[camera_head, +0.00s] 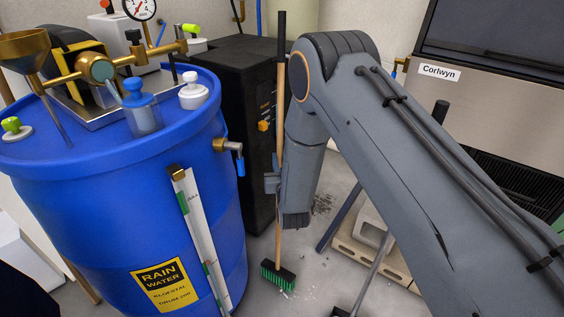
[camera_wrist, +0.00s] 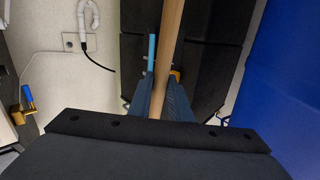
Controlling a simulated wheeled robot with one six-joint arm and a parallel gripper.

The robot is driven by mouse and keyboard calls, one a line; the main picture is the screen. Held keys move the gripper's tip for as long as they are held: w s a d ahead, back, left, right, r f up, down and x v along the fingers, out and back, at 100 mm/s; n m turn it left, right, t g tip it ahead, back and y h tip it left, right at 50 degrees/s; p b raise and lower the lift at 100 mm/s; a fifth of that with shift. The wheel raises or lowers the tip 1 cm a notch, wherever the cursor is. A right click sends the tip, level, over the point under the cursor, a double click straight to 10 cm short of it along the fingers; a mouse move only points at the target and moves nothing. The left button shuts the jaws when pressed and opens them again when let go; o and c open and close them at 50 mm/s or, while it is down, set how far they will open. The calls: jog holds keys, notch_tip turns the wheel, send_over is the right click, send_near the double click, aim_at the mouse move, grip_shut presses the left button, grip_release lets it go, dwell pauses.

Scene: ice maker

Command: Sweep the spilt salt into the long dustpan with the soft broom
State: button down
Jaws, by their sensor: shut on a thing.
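The broom (camera_head: 279,274) has a long wooden handle with a black end and a dark head with green bristles. It stands nearly upright, its head at the floor between the blue barrel and the concrete blocks. My gripper (camera_head: 271,183) is shut on the wooden handle, which also shows between the fingers in the wrist view (camera_wrist: 161,90). White specks of salt (camera_head: 309,294) lie on the floor by the broom head. What looks like the long dustpan (camera_head: 342,312) shows at the bottom edge, its grey handle rising to the right behind my arm; most of its pan is cut off.
A blue rain-water barrel (camera_head: 110,215) with brass fittings and a side tap stands left, close to the broom. A black cabinet (camera_head: 240,110) is behind the handle. Concrete blocks (camera_head: 362,250) and a leaning dark bar (camera_head: 340,218) are right. Dark debris (camera_head: 322,204) lies farther back.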

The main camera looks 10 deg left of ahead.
jog(key=shift+w, duration=0.15)
jog(key=shift+w+d+b, duration=0.35)
jog(key=shift+w, duration=0.45)
jog(key=shift+d, duration=0.1)
jog(key=d, duration=0.1)
jog(key=s+d+p, duration=0.1)
jog(key=d+p, duration=0.1)
jog(key=d, duration=0.1)
jog(key=shift+s, duration=0.3)
jog(key=shift+d, duration=0.1)
dwell(0.4)
jog(key=shift+s+d+p, duration=0.25)
jog(key=shift+s+d, duration=0.05)
jog(key=shift+d, duration=0.4)
jog(key=shift+s+d+p, duration=0.2)
jog(key=shift+s+d, duration=0.05)
jog(key=shift+d, duration=0.4)
jog(key=shift+s+d+p, duration=0.25)
jog(key=shift+s+d, duration=0.05)
jog(key=shift+d, duration=0.4)
jog(key=shift+f, duration=0.1)
